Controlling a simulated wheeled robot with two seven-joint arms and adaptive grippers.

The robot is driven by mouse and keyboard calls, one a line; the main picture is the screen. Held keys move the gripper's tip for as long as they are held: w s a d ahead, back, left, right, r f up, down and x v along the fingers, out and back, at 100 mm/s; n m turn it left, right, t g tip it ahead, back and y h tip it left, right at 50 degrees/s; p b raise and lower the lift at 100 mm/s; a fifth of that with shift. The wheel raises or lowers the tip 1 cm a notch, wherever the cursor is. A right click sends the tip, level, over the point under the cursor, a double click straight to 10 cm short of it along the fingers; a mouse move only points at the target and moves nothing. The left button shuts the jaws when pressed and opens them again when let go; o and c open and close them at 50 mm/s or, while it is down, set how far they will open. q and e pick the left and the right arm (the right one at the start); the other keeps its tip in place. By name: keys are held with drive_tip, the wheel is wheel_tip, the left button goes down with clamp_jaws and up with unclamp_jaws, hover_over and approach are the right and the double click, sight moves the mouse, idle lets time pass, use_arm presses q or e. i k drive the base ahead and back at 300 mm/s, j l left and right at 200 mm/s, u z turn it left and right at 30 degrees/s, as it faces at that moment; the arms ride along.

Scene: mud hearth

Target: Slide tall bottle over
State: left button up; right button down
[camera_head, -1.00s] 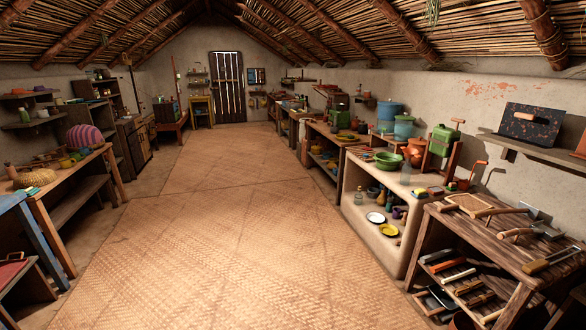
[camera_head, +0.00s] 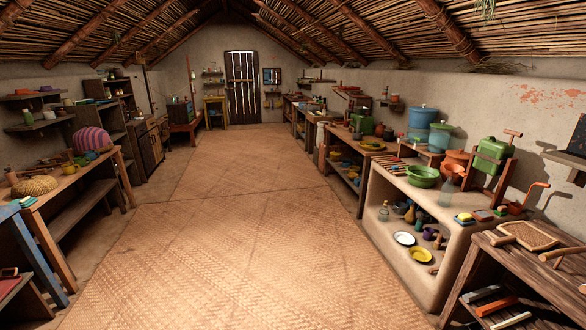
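A tall clear bottle (camera_head: 445,194) appears to stand upright on top of the pale mud hearth (camera_head: 395,187) at the right. It is small and faint at this distance. It stands in front of an orange-brown clay pot (camera_head: 457,161) and right of a green bowl (camera_head: 422,177). Smaller bottle-like vessels, including a tan one (camera_head: 410,214), stand in the open niche below. Neither of my grippers is in view, and nothing of my arms shows.
A green box-shaped device (camera_head: 492,156) and a yellow sponge (camera_head: 464,217) are on the hearth top. A dark wooden table (camera_head: 490,244) stands nearer at right. A wooden bench (camera_head: 80,180) lines the left. The woven mat floor (camera_head: 230,240) between is clear.

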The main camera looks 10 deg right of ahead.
sight(446, 195)
drive_tip(key=i+z, duration=0.1)
drive_tip(key=i, duration=0.7)
drive_tip(key=i+j+z, duration=0.15)
drive_tip(key=i+z, duration=0.2)
drive_tip(key=i, duration=0.45)
drive_tip(key=i+z, duration=0.3)
drive_tip(key=i+j+z, duration=0.25)
drive_tip(key=i, duration=0.2)
drive_tip(key=i+j+z, duration=0.1)
drive_tip(key=i+z, duration=0.2)
drive_tip(key=i, duration=0.1)
